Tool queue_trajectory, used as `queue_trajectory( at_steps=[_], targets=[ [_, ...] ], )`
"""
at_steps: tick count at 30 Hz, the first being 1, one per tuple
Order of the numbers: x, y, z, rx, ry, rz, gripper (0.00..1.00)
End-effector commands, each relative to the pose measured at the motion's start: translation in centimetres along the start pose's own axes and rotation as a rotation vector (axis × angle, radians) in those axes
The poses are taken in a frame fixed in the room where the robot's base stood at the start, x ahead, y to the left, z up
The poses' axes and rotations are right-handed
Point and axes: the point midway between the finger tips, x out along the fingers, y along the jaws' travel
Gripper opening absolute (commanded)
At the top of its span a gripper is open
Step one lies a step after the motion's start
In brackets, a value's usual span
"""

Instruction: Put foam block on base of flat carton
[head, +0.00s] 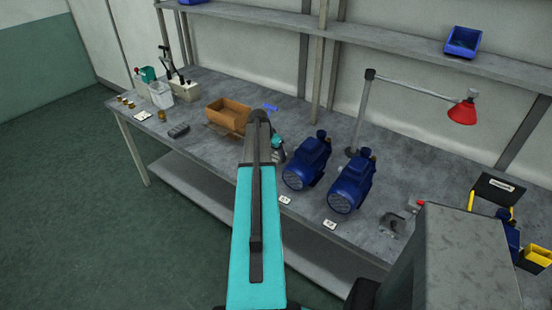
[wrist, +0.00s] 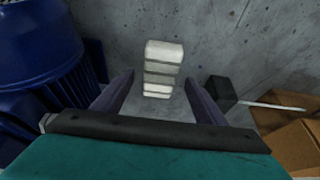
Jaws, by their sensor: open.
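The foam block (wrist: 163,68) shows in the wrist view as a pale upright shape with white and grey bands. It stands on the grey bench by the wall side, between and just beyond the fingertips. My gripper (wrist: 160,80) is open, with one dark finger on each side of the foam block and visible gaps. A brown carton (head: 230,112) sits on the bench in the head view; a part of its cardboard shows in the wrist view (wrist: 295,143) at lower right. In the head view my arm hides the foam block and most of my gripper.
Blue pumps (head: 307,163) (head: 350,182) stand right of my gripper in the head view; blue housing (wrist: 45,60) is close at left in the wrist view. A dark block with a pale rod (wrist: 221,92) lies near the carton. A red lamp (head: 462,112) overhangs the bench.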

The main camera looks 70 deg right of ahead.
Motion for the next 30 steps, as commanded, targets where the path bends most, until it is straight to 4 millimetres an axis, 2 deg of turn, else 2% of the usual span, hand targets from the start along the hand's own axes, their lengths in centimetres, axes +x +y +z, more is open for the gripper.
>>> queue_trajectory(
  at_steps=[9,26,30],
  targets=[
    [2.2,0.0,0.0,0.001,0.000,0.001,0.66],
    [2.3,0.0,0.0,0.001,0.000,0.000,0.66],
    [2.3,0.0,0.0,0.000,0.000,0.000,0.45]
  ],
)
